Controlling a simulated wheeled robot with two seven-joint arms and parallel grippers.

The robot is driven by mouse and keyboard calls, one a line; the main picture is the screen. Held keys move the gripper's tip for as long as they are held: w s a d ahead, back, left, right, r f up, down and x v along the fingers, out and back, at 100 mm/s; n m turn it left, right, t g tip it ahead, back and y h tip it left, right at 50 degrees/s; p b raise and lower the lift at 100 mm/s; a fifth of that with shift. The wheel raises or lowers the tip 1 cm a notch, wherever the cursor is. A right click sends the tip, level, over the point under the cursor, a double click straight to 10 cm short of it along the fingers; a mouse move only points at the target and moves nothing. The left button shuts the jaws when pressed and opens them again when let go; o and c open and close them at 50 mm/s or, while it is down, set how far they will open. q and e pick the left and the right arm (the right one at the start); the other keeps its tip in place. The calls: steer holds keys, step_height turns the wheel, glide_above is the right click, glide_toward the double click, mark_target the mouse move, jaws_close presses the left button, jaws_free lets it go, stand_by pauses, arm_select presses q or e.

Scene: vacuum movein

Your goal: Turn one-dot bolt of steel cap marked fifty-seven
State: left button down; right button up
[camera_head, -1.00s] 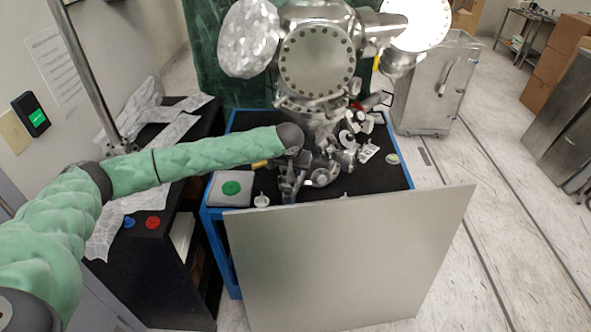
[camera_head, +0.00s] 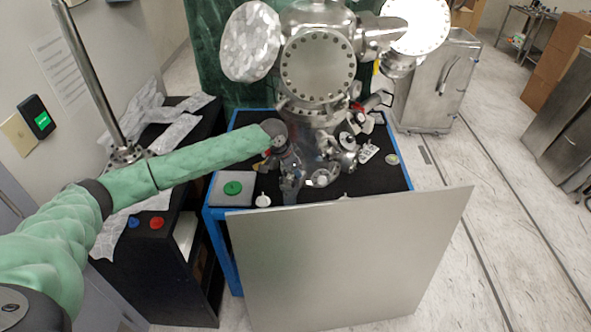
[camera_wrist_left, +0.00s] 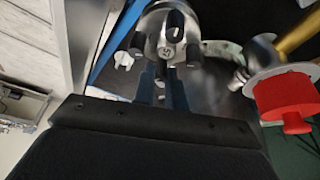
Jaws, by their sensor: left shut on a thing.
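A round steel cap (camera_wrist_left: 160,32) with several dark bolts around it is at the top of the left wrist view. My left gripper (camera_wrist_left: 162,78) reaches up to the cap's near edge and is shut on one bolt there, which the fingers mostly hide. In the head view my left gripper (camera_head: 291,184) points down at the front left of the table, and the cap is too small to make out. My right gripper is out of view.
A large steel vacuum chamber (camera_head: 318,68) stands over the black-topped blue table (camera_head: 389,182). A grey box with a green button (camera_head: 232,188) is left of my gripper. A big metal plate (camera_head: 345,258) leans in front. A red knob (camera_wrist_left: 285,95) is at right in the wrist view.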

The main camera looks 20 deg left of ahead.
arm_select(q)
steer(key=shift+w+m+h, duration=0.1)
steer(key=shift+m+h, duration=0.2)
steer(key=shift+m, duration=0.6)
steer(key=shift+m+g+b, duration=0.35)
steer(key=shift+m+g, duration=0.25)
steer(key=shift+m, duration=0.4)
steer(key=m+g+b, duration=0.1)
steer(key=m, duration=0.2)
steer(key=shift+w+h, duration=0.15)
steer(key=shift+h, duration=0.25)
steer(key=shift+a+m+g+b, duration=0.1)
steer(key=shift+m+g+b, duration=0.2)
steer(key=shift+m, duration=0.5)
steer(key=shift+r+m+g+b, duration=0.1)
steer(key=shift+m+g+b, duration=0.3)
steer(key=shift+m, duration=0.4)
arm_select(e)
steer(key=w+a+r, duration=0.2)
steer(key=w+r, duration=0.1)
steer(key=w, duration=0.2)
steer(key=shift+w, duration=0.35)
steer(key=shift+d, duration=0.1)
arm_select(q)
steer(key=c, duration=1.4)
jaws_free()
steer(key=shift+c, duration=0.2)
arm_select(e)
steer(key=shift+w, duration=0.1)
